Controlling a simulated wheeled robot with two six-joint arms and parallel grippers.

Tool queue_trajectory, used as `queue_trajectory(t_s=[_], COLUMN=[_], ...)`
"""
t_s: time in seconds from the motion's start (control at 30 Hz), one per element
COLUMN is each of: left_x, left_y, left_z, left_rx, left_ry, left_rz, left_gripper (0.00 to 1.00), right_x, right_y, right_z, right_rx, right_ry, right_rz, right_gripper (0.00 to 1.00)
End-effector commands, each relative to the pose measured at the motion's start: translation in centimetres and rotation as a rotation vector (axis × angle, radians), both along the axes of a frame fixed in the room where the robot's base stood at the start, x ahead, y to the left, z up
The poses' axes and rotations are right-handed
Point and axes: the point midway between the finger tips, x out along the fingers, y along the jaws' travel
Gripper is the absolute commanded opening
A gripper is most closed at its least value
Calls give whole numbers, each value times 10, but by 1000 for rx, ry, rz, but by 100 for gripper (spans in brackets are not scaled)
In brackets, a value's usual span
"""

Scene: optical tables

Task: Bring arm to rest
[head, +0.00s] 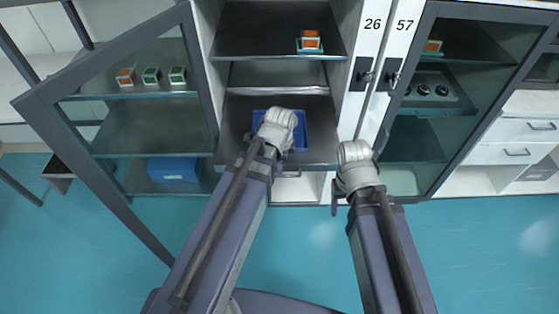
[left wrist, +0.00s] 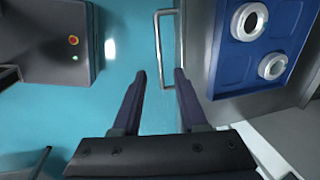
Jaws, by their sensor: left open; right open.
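My left arm reaches up to the lower shelf of the open cabinet in the head view. Its wrist hides most of its gripper there. My right gripper (head: 336,200) points down in front of the cabinet in the head view. It is open, and its fingers show only partly beside the wrist. I see nothing held in it.
A blue tray (head: 302,135) sits behind my left wrist; the left wrist view shows white rings on it (left wrist: 225,62). The glass door (head: 140,137) stands open at left. A metal handle (left wrist: 159,50) is near the left fingers. Open floor (head: 480,240) lies at right.

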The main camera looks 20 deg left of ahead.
Motion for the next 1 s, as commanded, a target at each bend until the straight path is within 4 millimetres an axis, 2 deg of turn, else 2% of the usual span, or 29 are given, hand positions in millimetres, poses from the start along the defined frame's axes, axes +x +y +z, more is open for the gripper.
queue_trajectory(t_s=[0.07, 0.67, 0.77, 1.0], left_x=[-1, -4, -16, -61], left_y=[0, -5, -18, -64], left_z=[6, 4, 3, 1], left_rx=[0, -5, -21, -47], left_ry=[0, 5, 24, 86], left_rz=[0, 25, 123, 538], left_gripper=[42, 42, 42, 42], right_x=[0, 0, 0, 0], right_y=[0, 0, 0, 0], right_z=[6, 4, 4, 4], right_rx=[0, 0, 0, 0], right_ry=[0, 0, 0, 0], right_rz=[0, 0, 0, 0], right_gripper=[64, 64, 64, 64])
